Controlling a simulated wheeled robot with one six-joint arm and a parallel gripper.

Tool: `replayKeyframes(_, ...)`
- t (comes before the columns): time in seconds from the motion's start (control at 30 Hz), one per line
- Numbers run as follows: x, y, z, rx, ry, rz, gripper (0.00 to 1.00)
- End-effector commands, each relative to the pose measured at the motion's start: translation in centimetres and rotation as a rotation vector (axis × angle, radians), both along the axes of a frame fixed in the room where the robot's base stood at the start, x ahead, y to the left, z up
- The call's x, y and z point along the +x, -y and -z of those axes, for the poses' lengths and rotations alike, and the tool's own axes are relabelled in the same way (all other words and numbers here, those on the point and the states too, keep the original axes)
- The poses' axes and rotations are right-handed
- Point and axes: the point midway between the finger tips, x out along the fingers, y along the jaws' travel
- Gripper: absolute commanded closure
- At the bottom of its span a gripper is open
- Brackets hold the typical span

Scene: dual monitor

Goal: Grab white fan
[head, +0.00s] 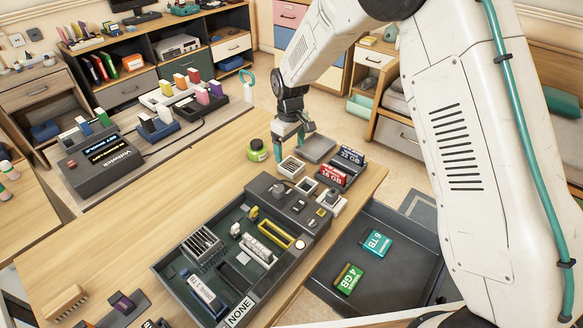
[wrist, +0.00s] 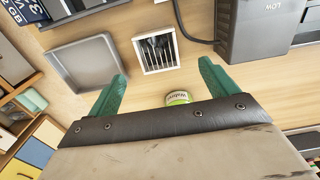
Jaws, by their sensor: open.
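The white fan (head: 291,167) is a small square white frame with dark slots. It lies on the wooden desk, just beyond the top corner of the dark computer case (head: 235,265). In the wrist view the white fan (wrist: 157,50) lies ahead of my fingertips, roughly centred between them. My gripper (head: 292,139) has two teal fingers and hangs over the desk near the fan. In the wrist view my gripper (wrist: 163,76) is open, with nothing held between the fingers. I cannot tell its exact height above the fan.
A green jar (head: 257,151) stands left of the fan, and an empty grey tray (head: 318,149) lies to its right. Red 16 GB (head: 332,175) and blue 32 GB (head: 352,156) modules stand nearby. An open drawer (head: 392,287) holds 6 TB and 4 GB items.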

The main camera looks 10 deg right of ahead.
Motion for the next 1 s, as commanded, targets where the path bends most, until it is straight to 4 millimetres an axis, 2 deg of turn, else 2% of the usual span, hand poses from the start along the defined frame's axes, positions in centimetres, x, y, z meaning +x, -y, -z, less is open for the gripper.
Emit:
replayKeyframes(0.27, 0.0, 0.2, 2.7, 0.0, -0.001, 0.002, 0.15)
replayKeyframes(0.5, 0.0, 0.5, 6.2, -0.001, -0.002, 0.002, 0.15)
replayKeyframes(0.77, 0.1, 0.4, 6.5, 0.001, 0.001, 0.002, 0.15)
replayKeyframes(0.93, 0.1, 0.4, 6.5, 0.0, 0.0, 0.002, 0.62)
replayKeyframes(1.0, 0.1, 0.4, 6.5, 0.0, 0.0, 0.002, 0.64)
